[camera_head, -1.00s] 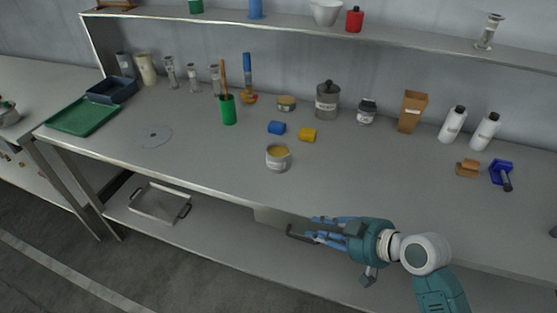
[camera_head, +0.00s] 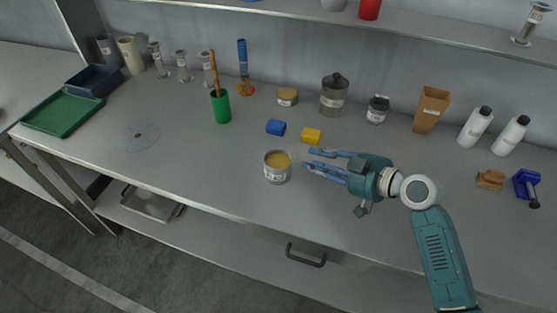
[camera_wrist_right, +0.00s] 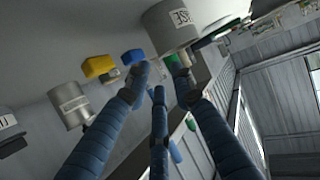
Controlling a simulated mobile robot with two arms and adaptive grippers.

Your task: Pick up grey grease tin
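The grey grease tin (camera_head: 277,172) stands upright and open on the bench, with yellow-brown grease inside. In the right wrist view the tin (camera_wrist_right: 166,32) shows at the top, part of its label readable, just beyond my fingertips. My right gripper (camera_head: 309,160) reaches in from the right at about tin height, its blue fingers spread and empty. The fingertips are a short gap to the right of the tin. In the right wrist view the fingers (camera_wrist_right: 157,75) are apart with nothing between them. My left gripper is not in view.
A yellow block (camera_head: 311,136) and a blue block (camera_head: 276,127) lie behind the tin. The bench left of the tin is clear up to a flat disc (camera_head: 142,136).

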